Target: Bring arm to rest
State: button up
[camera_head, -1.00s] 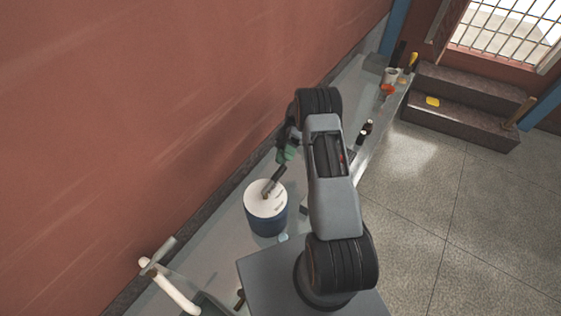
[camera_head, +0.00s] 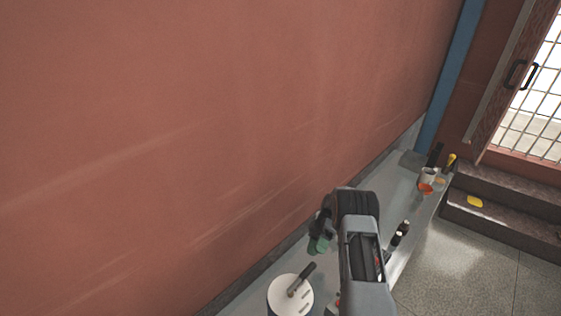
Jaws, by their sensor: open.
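My arm (camera_head: 360,245) rises from the bottom edge of the view, its upper bend over the bench. My gripper (camera_head: 318,245) hangs on the left side of that bend, small and partly hidden by the arm, with green on its end. It is open, and I see nothing held in it. It is above and behind the white-topped container in the picture; the exact gap is hard to tell.
The white-topped container (camera_head: 283,299) with a dark handle stands on the grey bench (camera_head: 402,196) along the red wall (camera_head: 200,130). Small dark bottles (camera_head: 400,233) and an orange-and-white cup (camera_head: 427,180) stand farther along. Steps (camera_head: 510,212) and open floor lie at right.

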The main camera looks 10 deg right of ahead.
jog(key=s+a+r+m+t+h, duration=0.2)
jog(key=r+m+t+h, duration=0.15)
jog(key=r, duration=0.55)
jog(key=s+a+r+m+t+h, duration=0.1)
jog(key=s+r+m+t+h, duration=0.15)
jog(key=r+m+t, duration=0.4)
jog(key=s+a+r+m+t+h, duration=0.2)
jog(key=s+r+m+t+h, duration=0.1)
jog(key=s+r+m+t, duration=0.4)
jog(key=shift+s+r, duration=1.05)
jog(key=shift+s, duration=0.35)
